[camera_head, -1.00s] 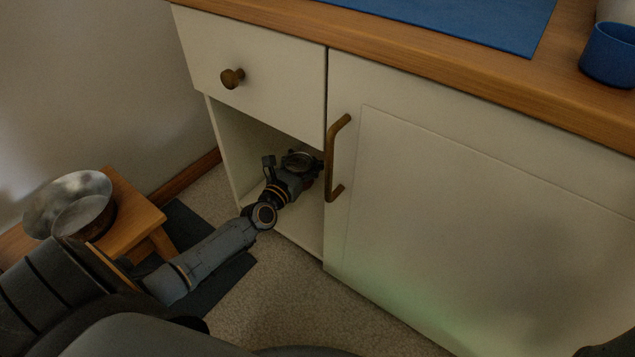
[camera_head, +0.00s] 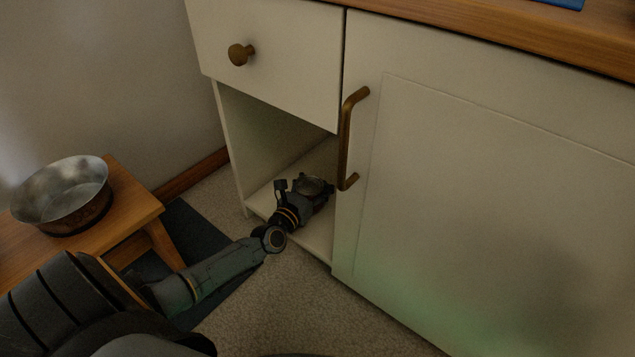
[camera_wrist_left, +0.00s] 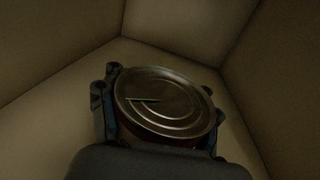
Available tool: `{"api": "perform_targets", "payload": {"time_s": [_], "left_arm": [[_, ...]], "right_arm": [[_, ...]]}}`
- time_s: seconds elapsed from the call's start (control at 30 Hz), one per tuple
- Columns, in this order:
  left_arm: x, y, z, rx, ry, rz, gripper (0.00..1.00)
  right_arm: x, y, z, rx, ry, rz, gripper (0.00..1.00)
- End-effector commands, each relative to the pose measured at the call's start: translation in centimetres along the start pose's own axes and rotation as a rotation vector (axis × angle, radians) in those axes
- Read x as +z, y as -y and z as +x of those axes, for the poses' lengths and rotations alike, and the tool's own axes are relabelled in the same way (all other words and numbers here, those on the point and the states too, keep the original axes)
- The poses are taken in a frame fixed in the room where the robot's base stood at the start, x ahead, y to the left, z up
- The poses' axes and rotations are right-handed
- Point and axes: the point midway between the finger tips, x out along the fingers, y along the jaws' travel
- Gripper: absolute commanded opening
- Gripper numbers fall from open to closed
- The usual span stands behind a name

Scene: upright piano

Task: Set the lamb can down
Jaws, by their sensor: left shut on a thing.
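The lamb can (camera_wrist_left: 165,102) shows its round metal lid with ring marks in the left wrist view. Its side is dark and mostly hidden by my gripper. My left gripper (camera_head: 316,190) is shut on the can, with a finger on each side of it. In the head view, the can (camera_head: 308,186) is inside the open lower compartment (camera_head: 270,150) of the white cabinet, low over its floor board. I cannot tell whether the can touches the board. My right gripper is not in view.
A cabinet door with a brown handle (camera_head: 346,140) stands right of the opening, and a drawer with a round knob (camera_head: 241,54) is above it. A metal bowl (camera_head: 62,194) sits on a wooden stool (camera_head: 141,206) at left. A dark mat (camera_head: 200,244) lies on the floor.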

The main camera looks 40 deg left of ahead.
Motion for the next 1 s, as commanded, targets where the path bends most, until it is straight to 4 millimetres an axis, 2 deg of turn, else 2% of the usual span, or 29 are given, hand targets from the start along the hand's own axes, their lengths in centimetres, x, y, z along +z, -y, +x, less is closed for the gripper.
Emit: {"api": "perform_targets", "payload": {"time_s": [0.03,0.07,0.2,0.23,0.63,0.77,1.0], "left_arm": [[-0.1,0.0,0.1,0.0,0.002,0.001,0.04],[-0.1,0.0,0.0,0.0,0.0,0.0,0.56],[-0.1,0.0,0.0,0.0,0.0,0.0,0.85],[-0.1,0.0,0.0,0.0,0.0,0.0,0.87],[0.2,0.0,-0.1,0.001,0.0,0.0,0.87],[0.3,0.0,-1.9,0.0,-0.004,0.002,0.87],[0.4,0.0,-7.2,-0.002,-0.006,0.002,0.87]], "right_arm": [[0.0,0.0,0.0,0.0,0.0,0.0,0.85],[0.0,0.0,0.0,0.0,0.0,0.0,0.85],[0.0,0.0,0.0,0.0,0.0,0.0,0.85],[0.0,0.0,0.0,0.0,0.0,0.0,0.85],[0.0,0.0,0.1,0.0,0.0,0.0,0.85],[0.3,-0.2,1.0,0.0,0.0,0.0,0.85],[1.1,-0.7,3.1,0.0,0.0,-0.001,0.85]]}}
